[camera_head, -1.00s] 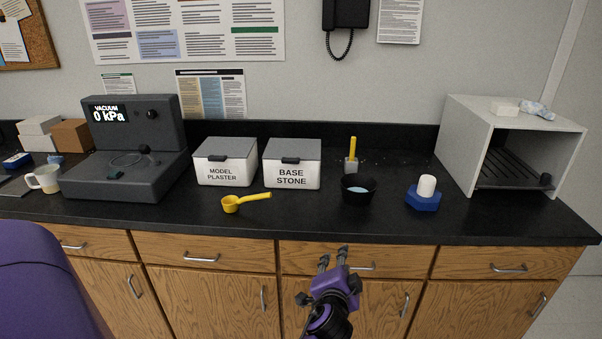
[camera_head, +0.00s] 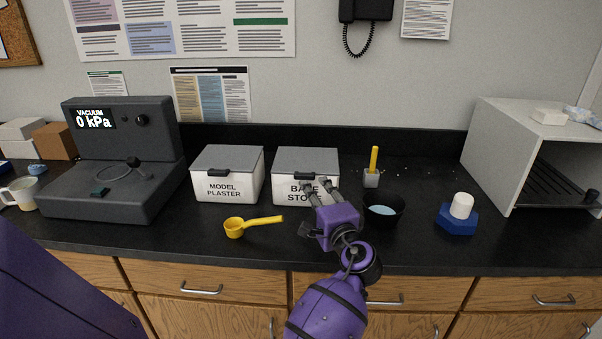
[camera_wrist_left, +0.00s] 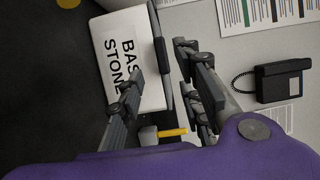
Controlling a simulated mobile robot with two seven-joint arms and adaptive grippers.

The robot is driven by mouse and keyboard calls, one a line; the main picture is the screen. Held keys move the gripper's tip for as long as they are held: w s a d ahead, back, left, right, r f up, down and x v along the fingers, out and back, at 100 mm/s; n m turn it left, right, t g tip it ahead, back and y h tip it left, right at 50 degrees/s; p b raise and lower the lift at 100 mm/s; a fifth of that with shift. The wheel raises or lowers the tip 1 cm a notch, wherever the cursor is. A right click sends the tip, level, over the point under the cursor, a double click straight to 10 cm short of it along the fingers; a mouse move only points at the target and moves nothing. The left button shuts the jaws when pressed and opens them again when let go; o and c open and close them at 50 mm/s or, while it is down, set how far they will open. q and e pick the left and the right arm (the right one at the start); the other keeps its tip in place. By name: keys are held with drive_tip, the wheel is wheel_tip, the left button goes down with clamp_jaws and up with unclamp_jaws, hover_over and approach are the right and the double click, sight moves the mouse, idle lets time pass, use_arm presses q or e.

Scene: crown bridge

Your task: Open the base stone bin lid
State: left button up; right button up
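The base stone bin (camera_head: 281,190) is a white box with a grey lid (camera_head: 306,159), which is closed. It stands near the back of the black counter. My left gripper (camera_head: 318,186) is in front of the bin's right half and covers part of its label. The lid handle is partly hidden behind the fingers. In the left wrist view the bin (camera_wrist_left: 112,42) lies sideways, with the dark lid edge (camera_wrist_left: 158,45) between my spread fingers (camera_wrist_left: 158,68). The fingers are open and apart, holding nothing. My right gripper is not in view.
The model plaster bin (camera_head: 226,180) stands just left. A yellow scoop (camera_head: 250,224) lies in front. A black bowl (camera_head: 384,209), a yellow-handled tool (camera_head: 372,168) and a blue block with a white cylinder (camera_head: 458,215) are to the right. A vacuum unit (camera_head: 120,160) stands at left.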

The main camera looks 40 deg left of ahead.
sight(306, 178)
use_arm(q)
drive_tip(key=x, duration=0.6)
drive_tip(key=shift+w+a+r+p, duration=0.2)
drive_tip(key=shift+w+a+p, duration=0.05)
drive_tip(key=shift+p, duration=0.1)
drive_tip(key=shift+w+a+f, duration=0.1)
drive_tip(key=shift+w+a, duration=0.1)
drive_tip(key=shift+a, duration=0.05)
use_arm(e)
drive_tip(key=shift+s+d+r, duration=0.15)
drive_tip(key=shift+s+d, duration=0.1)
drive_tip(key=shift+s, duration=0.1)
use_arm(q)
clamp_jaws()
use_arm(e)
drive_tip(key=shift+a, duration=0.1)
